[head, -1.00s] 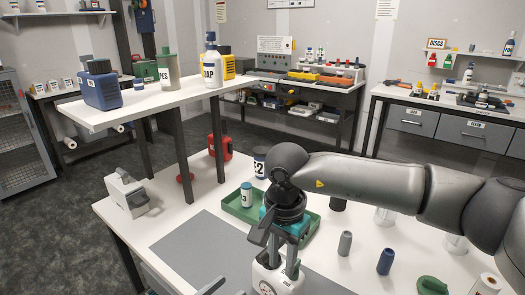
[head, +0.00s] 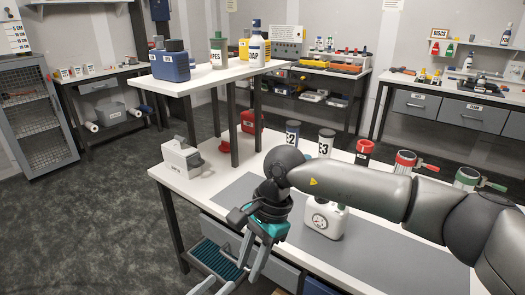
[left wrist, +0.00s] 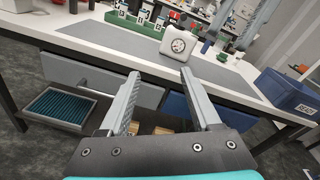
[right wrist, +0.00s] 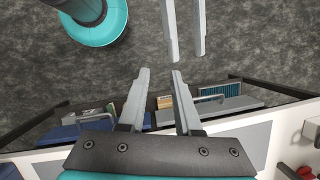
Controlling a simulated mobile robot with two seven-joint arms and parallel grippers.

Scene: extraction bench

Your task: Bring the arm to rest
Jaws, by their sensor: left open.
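The arm coming in from the right of the head view is my right arm (head: 350,181). Its gripper (head: 243,270) hangs at the bench's front edge, left of the white canister (head: 325,221). In the right wrist view my right gripper (right wrist: 160,72) has its fingers apart with nothing between them. In the left wrist view my left gripper (left wrist: 161,72) is open and empty, in front of the drawers. The canister stands upright on the bench there too (left wrist: 179,43), apart from both grippers. Two pale fingers of another gripper show at the top of the right wrist view.
The bench (head: 168,178) carries a grey mat (head: 390,250), a white device (head: 181,158) and several labelled jars. A blue bin (left wrist: 287,95) stands right of the left gripper. Drawers (left wrist: 100,78) and an open teal-lined tray (left wrist: 55,112) lie below the bench top. Floor is free at left.

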